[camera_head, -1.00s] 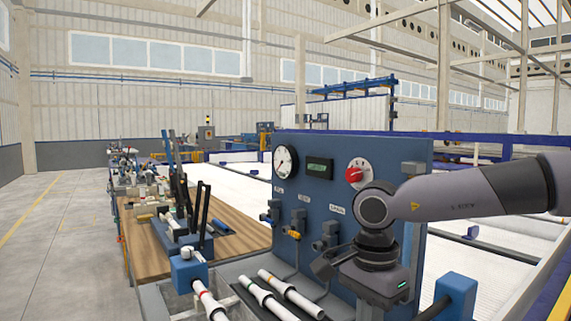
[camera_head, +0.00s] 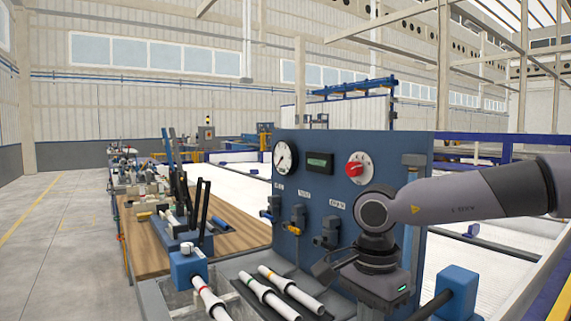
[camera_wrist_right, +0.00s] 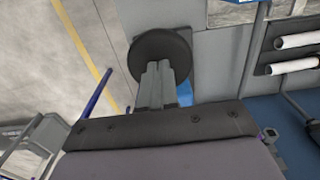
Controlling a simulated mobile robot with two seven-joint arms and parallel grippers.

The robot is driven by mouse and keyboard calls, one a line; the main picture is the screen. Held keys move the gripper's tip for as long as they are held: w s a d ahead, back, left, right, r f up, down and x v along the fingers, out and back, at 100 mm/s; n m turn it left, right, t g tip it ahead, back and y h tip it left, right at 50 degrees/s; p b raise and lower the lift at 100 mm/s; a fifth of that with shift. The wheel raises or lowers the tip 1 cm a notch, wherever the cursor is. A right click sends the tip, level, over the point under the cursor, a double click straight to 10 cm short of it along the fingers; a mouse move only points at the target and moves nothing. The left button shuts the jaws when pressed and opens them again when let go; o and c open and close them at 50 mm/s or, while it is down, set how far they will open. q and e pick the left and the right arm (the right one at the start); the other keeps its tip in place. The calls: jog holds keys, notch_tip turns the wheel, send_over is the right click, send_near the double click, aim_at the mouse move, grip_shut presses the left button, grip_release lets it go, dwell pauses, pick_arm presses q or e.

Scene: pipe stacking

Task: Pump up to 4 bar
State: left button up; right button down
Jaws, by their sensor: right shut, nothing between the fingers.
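A blue test panel (camera_head: 390,146) carries a white round gauge (camera_head: 285,158), a small dark display (camera_head: 319,164) with unreadable digits and a red knob (camera_head: 355,169). Below them are a left valve (camera_head: 274,207), a middle valve (camera_head: 298,218) and a right valve (camera_head: 329,230). The gauge reading is too small to tell. My left gripper is out of view.
White pipes with coloured bands (camera_head: 268,296) lie on the grey bench below the panel. A blue clamp block (camera_head: 188,267) holds another pipe at left. A wooden table (camera_head: 150,245) with tools is farther left. Another blue block (camera_head: 456,284) is at right.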

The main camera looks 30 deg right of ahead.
notch_tip(320, 180, down, 3)
jog(key=shift+d+r+b, duration=0.1)
jog(key=shift+b, duration=0.85)
jog(key=shift+f+b, duration=0.65)
jog(key=shift+f, duration=0.1)
notch_tip(320, 180, down, 2)
jog(key=shift+d+f+b, duration=0.15)
jog(key=shift+b, duration=0.8)
jog(key=shift+r+p, duration=0.45)
jog(key=shift+r, duration=0.1)
jog(key=r+p, duration=0.3)
jog(key=r, duration=0.2)
jog(key=a+r+p, duration=0.1)
jog(key=r+p, duration=0.1)
jog(key=r, duration=0.1)
jog(key=shift+r+p, duration=0.1)
jog(key=shift+p, duration=0.2)
jog(key=shift+d, duration=0.1)
